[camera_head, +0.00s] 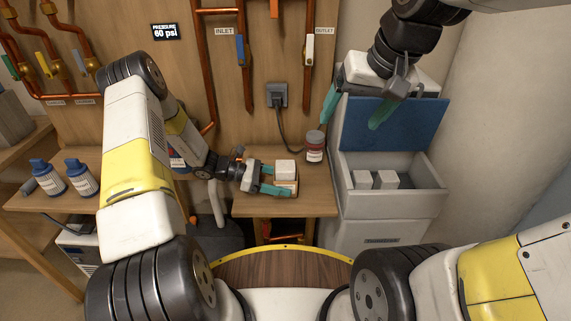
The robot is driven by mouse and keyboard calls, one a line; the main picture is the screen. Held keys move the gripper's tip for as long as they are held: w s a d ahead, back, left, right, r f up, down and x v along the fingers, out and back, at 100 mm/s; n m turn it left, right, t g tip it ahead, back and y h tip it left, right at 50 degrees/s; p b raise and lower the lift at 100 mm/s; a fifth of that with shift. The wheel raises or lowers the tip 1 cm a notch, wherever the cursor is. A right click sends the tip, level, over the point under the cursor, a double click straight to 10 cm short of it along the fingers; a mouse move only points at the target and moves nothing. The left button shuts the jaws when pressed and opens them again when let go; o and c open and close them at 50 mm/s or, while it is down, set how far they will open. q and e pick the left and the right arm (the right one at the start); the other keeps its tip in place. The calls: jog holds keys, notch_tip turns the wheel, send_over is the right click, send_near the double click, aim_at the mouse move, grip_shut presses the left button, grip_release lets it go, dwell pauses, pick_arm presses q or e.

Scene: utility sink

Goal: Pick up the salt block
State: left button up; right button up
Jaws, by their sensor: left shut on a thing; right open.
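A white salt block (285,169) is at the small wooden shelf, with a paler cream piece (289,186) just below it in the picture; I cannot tell whether that is a second block. My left gripper (271,180) reaches in from the left and is shut on the salt block, its teal fingers partly hiding the block's left side. I cannot tell if the block is clear of the shelf. My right gripper (356,108) is open and empty, above the grey tank (433,204) and its blue lid (398,124).
Two more white blocks (362,179) (386,180) lie in the open tank. Two bottles (47,177) (81,178) stand at the left. Copper pipes (240,60) run along the wall.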

jog(key=w+a+f+g, duration=0.2)
jog(key=w+a+f, duration=0.15)
jog(key=w, duration=0.55)
jog(key=g+h, duration=0.2)
jog(key=g, duration=0.1)
send_over(285, 165)
notch_tip(285, 165, down, 17)
jog(key=shift+d+r, duration=0.1)
jog(key=shift+f, duration=2.95)
jog(key=shift+r, duration=0.1)
grip_shut()
